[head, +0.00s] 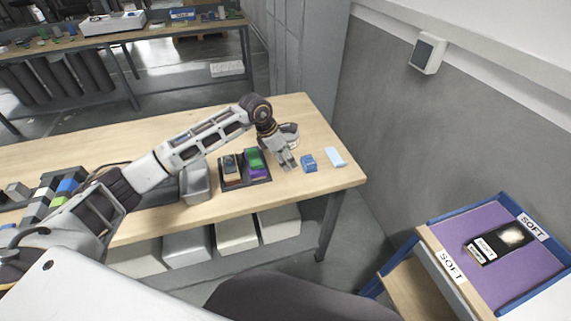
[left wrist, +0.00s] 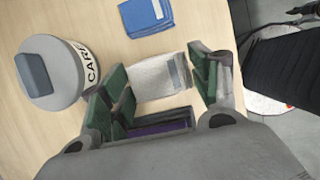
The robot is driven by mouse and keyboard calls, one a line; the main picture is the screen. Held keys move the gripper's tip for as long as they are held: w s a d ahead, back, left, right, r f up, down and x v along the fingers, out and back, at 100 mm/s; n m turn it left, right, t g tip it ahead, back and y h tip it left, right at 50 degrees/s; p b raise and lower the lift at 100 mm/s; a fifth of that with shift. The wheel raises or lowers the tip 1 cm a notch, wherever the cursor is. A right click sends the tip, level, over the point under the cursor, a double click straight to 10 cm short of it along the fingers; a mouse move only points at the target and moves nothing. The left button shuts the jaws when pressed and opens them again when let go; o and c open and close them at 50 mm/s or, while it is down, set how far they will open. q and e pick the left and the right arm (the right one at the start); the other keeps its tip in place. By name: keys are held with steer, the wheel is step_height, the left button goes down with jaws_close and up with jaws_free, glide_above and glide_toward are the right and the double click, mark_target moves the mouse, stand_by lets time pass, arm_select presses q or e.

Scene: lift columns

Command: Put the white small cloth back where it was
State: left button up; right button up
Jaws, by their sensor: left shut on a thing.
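The white small cloth (left wrist: 158,76) lies between the fingers of my left gripper (left wrist: 158,88) in the left wrist view, with a grey-blue patch at its right end. My left gripper is shut on it; in the head view the gripper (head: 287,160) is low over the table, just right of the dark tray (head: 232,183). The cloth is hard to make out there. A blue folded cloth (head: 309,163) lies right of the gripper; it also shows in the left wrist view (left wrist: 146,16). A pale blue item (head: 335,157) lies further right. My right gripper is not in view.
A grey lidded canister (left wrist: 50,72) with a lettered label stands close beside the gripper. The tray holds green, purple and tan items. A blue-edged purple tray (head: 453,243) marked SOFT stands at lower right. The table's right end (head: 340,181) is near.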

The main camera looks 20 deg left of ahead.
arm_select(q)
steer(key=shift+f, duration=1.9)
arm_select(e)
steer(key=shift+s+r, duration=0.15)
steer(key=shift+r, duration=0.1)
arm_select(q)
steer(key=shift+f, duration=0.15)
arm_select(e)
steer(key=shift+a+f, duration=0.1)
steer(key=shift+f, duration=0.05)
arm_select(q)
steer(key=o, duration=0.8)
steer(key=shift+o, duration=0.5)
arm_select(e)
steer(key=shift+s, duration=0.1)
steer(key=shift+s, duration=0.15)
arm_select(q)
steer(key=shift+r, duration=0.2)
